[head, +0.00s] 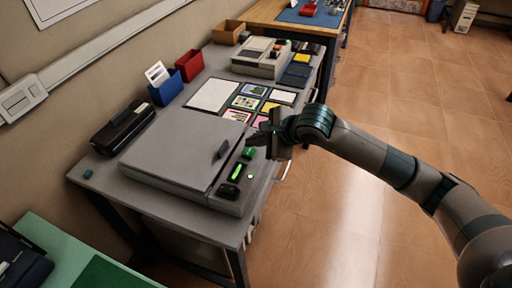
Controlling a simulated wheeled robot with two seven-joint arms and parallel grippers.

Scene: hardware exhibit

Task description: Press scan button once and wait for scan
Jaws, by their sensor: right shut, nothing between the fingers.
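The scanner (180,150) is a wide grey flatbed with its lid down, on the grey table. Its right edge carries a control strip with a dark upright piece and several green buttons. A green button (249,153) at the far end of the strip is right beside my right gripper (262,138). A longer lit green element (236,172) lies nearer the front. My right gripper is shut and empty, its arm reaching in from the right. Its fingertips are over or just beside the strip's far end; I cannot tell whether they touch the button. My left gripper is not in view.
A black device (123,126) sits left of the scanner. Blue (166,88) and red (190,66) bins, coloured cards (250,102) and a second grey machine (260,58) stand behind. A green surface (60,250) is at front left. The floor at right is clear.

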